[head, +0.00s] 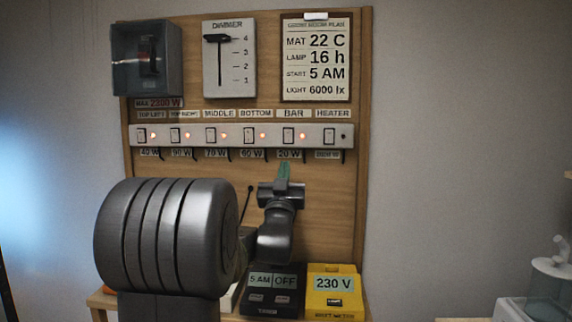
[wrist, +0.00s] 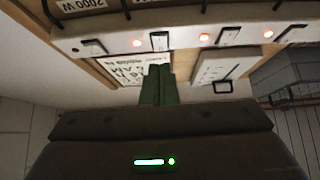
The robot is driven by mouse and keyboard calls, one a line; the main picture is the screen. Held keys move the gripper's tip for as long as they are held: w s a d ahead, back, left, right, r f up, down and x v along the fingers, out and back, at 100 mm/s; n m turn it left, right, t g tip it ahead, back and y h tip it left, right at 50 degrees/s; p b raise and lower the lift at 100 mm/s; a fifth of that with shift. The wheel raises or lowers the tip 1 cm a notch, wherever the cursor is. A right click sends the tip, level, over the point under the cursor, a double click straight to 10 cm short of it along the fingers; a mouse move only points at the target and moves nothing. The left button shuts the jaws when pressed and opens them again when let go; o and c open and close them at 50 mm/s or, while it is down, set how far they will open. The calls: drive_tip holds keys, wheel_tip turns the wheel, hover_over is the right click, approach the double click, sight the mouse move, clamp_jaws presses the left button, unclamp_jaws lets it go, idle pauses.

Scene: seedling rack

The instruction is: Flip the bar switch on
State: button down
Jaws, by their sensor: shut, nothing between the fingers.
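The bar switch (head: 288,136) is a rocker under the BAR label, above the 20 W label on the white switch strip (head: 314,131). The small light (head: 302,135) beside it glows orange-red. My gripper (head: 284,168), with green fingers, is shut and empty, just below the bar switch and pointing up at the board. In the wrist view, which is upside down, the closed fingers (wrist: 159,72) line up with the bar switch (wrist: 159,41), with a small gap in the picture. The light beside it (wrist: 137,43) is lit there too. Depth to the panel is unclear.
The heater switch (head: 329,136) is to the right, its light dark. The bottom switch (head: 245,136) is to the left, lit, like the others.

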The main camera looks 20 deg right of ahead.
drive_tip(key=shift+w+f+b+v, duration=0.15)
drive_tip(key=shift+b+v, duration=0.1)
drive_tip(key=shift+v, duration=0.9)
drive_tip(key=shift+w+f+b+v, duration=0.1)
drive_tip(key=shift+b+v, duration=0.1)
drive_tip(key=shift+v, duration=0.95)
drive_tip(key=shift+d, duration=0.2)
